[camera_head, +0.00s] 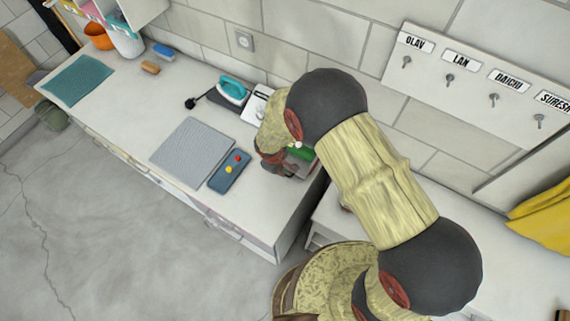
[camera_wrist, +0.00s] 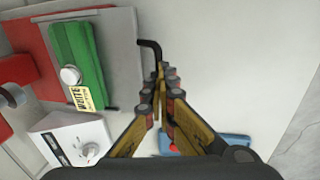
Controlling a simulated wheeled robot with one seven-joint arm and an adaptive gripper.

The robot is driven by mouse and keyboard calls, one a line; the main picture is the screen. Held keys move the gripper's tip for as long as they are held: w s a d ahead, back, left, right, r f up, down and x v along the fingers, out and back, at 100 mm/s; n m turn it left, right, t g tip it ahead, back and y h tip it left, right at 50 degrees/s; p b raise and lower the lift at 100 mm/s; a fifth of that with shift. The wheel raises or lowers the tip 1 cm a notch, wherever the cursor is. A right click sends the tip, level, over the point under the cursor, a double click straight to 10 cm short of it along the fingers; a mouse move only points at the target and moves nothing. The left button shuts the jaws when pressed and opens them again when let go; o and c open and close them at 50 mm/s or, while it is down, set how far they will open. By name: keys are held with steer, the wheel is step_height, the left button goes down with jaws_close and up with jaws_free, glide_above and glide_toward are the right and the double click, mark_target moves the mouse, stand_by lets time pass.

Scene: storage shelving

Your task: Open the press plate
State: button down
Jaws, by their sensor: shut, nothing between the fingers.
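In the wrist view, a green block (camera_wrist: 77,55) with a white round knob and a yellow tag lies on a grey-white and red unit, which looks like the press. A black bent rod (camera_wrist: 152,46) sticks out at the unit's right edge and looks like a handle. My gripper (camera_wrist: 162,72) is shut and empty, its fingertips close to the rod's lower end. I cannot tell whether they touch it. In the head view, my arm covers most of the unit, and only a bit of the green block (camera_head: 300,151) shows.
A white box with a dial (camera_wrist: 77,142) stands beside the unit. On the bench are a blue tray with red and yellow knobs (camera_head: 229,172), a grey mat (camera_head: 192,149) and a teal iron (camera_head: 232,91). A key board (camera_head: 470,84) hangs on the wall. The bench's front edge is clear.

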steer(key=s+a+b, duration=0.1)
steer(key=s, duration=0.2)
steer(key=s+a+b, duration=0.1)
steer(key=s+a, duration=0.1)
steer(key=s, duration=0.1)
steer(key=s+a+b, duration=0.1)
steer(key=s+a, duration=0.1)
steer(key=s, duration=0.1)
steer(key=shift+s+a+f, duration=0.25)
steer(key=shift+s+f, duration=0.05)
steer(key=c, duration=2.6)
jaws_free()
steer(key=o, duration=0.4)
steer(key=shift+f, duration=0.1)
steer(key=shift+o, duration=1.2)
steer(key=shift+w, duration=0.15)
steer(key=shift+a+r, duration=0.1)
steer(key=shift+r, duration=0.1)
